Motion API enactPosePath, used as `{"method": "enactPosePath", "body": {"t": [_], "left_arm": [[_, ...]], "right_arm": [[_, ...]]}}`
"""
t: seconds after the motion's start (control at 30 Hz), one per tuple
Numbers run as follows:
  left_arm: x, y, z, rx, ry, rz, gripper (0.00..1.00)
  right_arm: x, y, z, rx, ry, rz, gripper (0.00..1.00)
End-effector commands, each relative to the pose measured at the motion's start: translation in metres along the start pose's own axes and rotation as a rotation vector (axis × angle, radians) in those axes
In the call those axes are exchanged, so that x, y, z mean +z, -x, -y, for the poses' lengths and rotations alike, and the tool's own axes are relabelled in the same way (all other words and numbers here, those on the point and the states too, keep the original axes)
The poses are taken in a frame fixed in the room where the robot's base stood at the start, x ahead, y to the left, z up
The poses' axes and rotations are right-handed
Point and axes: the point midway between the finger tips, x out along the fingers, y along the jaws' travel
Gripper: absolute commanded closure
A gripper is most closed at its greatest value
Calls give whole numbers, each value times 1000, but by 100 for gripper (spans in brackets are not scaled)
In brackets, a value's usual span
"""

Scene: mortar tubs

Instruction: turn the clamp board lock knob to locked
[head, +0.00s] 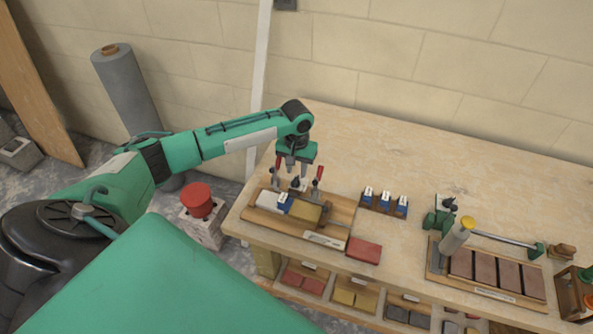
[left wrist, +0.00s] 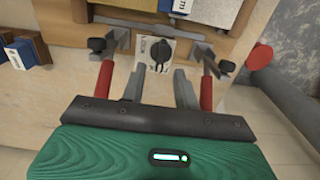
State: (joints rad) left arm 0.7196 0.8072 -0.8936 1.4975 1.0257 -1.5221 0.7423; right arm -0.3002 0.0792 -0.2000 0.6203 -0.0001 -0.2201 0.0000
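The wooden clamp board (head: 340,213) lies near the left end of the table, holding several blocks. Its lock knob (left wrist: 160,52) is black and sits on a pale marked plate (left wrist: 146,50) between two red-handled clamps. The left clamp handle (left wrist: 104,80) and right clamp handle (left wrist: 207,93) flank my fingers in the left wrist view. My left gripper (left wrist: 160,72) points at the knob with its grey fingers apart and nothing between them. In the head view my left gripper (head: 290,170) hangs over the board's back edge. I cannot read the knob's setting. My right gripper is out of view.
Small blue-and-white blocks (head: 385,203) stand right of the board. A red block (head: 364,250) lies at its front right corner. A second board with brown tiles (head: 485,275) and a grey tube (head: 456,237) are farther right. The table's back middle is clear.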

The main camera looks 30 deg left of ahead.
Motion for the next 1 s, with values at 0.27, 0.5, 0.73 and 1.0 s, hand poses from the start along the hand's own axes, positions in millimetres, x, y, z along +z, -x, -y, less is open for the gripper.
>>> {"method": "enactPosePath", "body": {"t": [0.27, 0.5, 0.73, 1.0], "left_arm": [[0, -27, 0, -1, 0, 0, 69], [0, -29, 0, -1, -1, 0, 69], [0, -29, 0, -1, 0, 0, 100], [0, -28, 0, -1, -10, 0, 100]], "right_arm": [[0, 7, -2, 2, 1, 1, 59], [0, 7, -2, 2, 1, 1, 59], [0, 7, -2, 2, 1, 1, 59], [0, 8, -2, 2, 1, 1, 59]]}}
